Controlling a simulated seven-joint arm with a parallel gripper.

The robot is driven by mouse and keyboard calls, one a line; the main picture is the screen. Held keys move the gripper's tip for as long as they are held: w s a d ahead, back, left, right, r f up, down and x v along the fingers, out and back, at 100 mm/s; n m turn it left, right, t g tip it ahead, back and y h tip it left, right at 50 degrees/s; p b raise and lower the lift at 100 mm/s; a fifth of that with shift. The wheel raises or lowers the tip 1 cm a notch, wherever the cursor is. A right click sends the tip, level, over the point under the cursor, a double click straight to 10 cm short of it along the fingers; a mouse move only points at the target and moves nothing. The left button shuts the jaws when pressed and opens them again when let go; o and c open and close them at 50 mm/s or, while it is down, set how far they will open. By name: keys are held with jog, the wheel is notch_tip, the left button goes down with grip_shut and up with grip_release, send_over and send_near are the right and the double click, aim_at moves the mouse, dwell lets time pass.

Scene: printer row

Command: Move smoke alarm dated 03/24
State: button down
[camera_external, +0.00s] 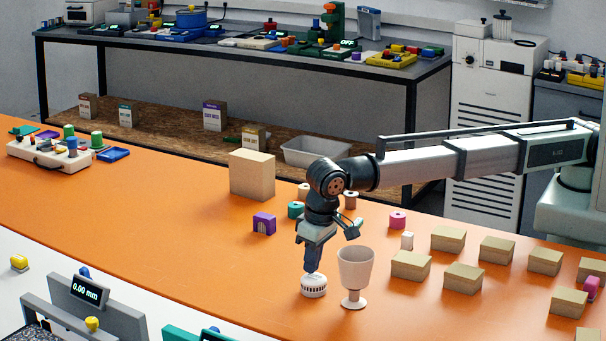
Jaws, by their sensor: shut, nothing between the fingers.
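A small white round device with a slotted side, which looks like the smoke alarm (314,290), lies on the orange table. No date can be read on it at this size. My gripper (312,270) points straight down right above it, with its fingers shut and empty. The fingertips overlap the top of the alarm in the picture; I cannot tell whether they touch it. No other smoke alarm can be made out clearly.
A pale goblet (356,270) stands close to the right of the alarm and my gripper. Several cardboard boxes (411,265) cover the right of the orange table (150,215). A purple block (264,223) and a larger box (252,174) stand behind left. The table's left middle is clear.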

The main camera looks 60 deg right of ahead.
aim_at(321, 278)
notch_tip(321, 278, up, 13)
jog(key=s, duration=0.2)
jog(key=shift+s, duration=0.15)
